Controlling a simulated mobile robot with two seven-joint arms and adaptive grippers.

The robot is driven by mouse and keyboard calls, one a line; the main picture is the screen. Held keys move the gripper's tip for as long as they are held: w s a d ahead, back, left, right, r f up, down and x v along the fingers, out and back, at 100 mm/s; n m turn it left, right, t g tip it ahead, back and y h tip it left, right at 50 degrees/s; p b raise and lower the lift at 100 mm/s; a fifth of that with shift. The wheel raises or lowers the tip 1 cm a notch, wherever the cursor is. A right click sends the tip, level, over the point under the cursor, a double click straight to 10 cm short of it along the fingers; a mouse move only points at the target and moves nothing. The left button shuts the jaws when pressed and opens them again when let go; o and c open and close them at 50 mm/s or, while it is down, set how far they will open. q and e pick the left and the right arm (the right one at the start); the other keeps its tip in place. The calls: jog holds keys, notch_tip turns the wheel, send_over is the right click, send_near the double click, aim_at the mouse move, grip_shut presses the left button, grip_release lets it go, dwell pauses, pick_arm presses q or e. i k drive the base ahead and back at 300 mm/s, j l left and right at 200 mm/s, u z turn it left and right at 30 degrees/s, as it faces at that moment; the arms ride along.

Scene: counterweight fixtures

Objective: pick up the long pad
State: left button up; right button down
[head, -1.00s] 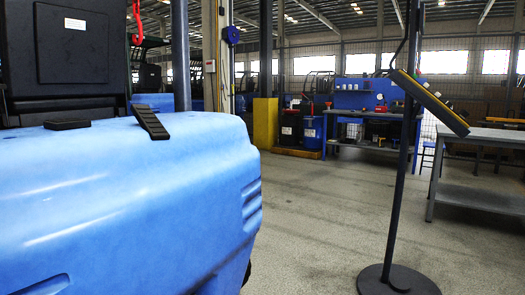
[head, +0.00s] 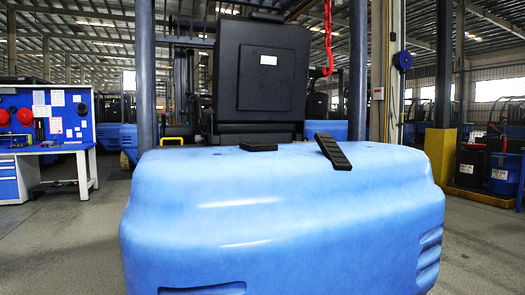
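The long pad (head: 332,151) is a black, ribbed strip. It lies at a slant on top of the blue counterweight (head: 280,220), right of its middle near the back edge. A shorter, flat black pad (head: 259,145) lies to its left on the same surface, apart from it. Neither of my grippers shows in the head view.
A black seat-like block (head: 262,75) stands behind the counterweight between dark uprights. A red hook (head: 328,50) hangs above the long pad's area. A blue workbench (head: 45,145) is at the left; a yellow post (head: 440,155) and bins are at the right. Grey floor is open on both sides.

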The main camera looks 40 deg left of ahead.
aim_at(330, 150)
jog(key=i+l+u, duration=0.15)
jog(key=u, duration=0.2)
jog(key=i+l+u, duration=0.15)
jog(key=l+u, duration=0.55)
jog(key=i+l+u, duration=0.2)
jog(key=l, duration=0.35)
jog(key=l+u, duration=0.2)
jog(key=l, duration=0.35)
